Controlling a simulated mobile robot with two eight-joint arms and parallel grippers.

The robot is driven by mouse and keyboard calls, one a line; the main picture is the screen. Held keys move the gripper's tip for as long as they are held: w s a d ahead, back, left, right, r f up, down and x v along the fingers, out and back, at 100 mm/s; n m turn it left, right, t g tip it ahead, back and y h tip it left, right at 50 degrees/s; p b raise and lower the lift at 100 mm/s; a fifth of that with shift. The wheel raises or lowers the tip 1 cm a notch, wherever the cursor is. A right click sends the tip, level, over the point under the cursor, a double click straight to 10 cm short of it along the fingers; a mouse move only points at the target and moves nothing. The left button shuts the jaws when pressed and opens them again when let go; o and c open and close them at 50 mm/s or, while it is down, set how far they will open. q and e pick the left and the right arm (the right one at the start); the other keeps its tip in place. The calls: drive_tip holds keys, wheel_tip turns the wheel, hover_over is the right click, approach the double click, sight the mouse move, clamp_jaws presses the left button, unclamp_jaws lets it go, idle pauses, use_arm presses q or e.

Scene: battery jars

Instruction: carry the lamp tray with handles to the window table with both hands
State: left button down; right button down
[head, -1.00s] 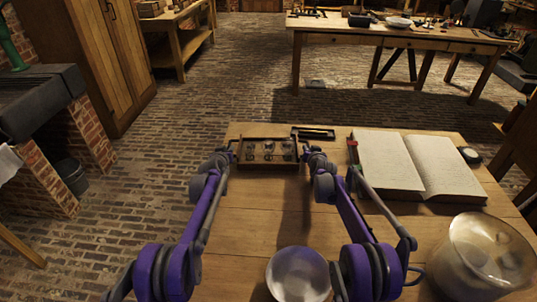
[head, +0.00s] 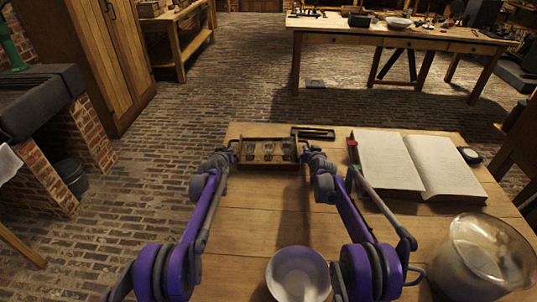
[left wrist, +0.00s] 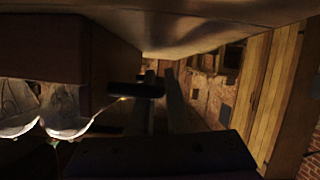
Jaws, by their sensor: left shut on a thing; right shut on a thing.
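The lamp tray (head: 268,165) is a small wooden tray with several glass pieces in it, at the far left part of the near wooden table in the head view. My left gripper (head: 233,150) is shut at its left end. My right gripper (head: 306,151) is shut at its right end. The handles are mostly hidden by the grippers. In the left wrist view the dark tray wall (left wrist: 45,45) and glass pieces (left wrist: 65,120) fill the left side. I cannot tell whether the tray touches the table top.
A white bowl (head: 298,275) and a large glass jar (head: 480,255) stand near the front. A long table (head: 400,38) stands at the back beyond open brick floor (head: 210,95).

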use_arm(q)
drive_tip(key=shift+r, duration=0.15)
use_arm(e)
drive_tip(key=shift+r, duration=0.2)
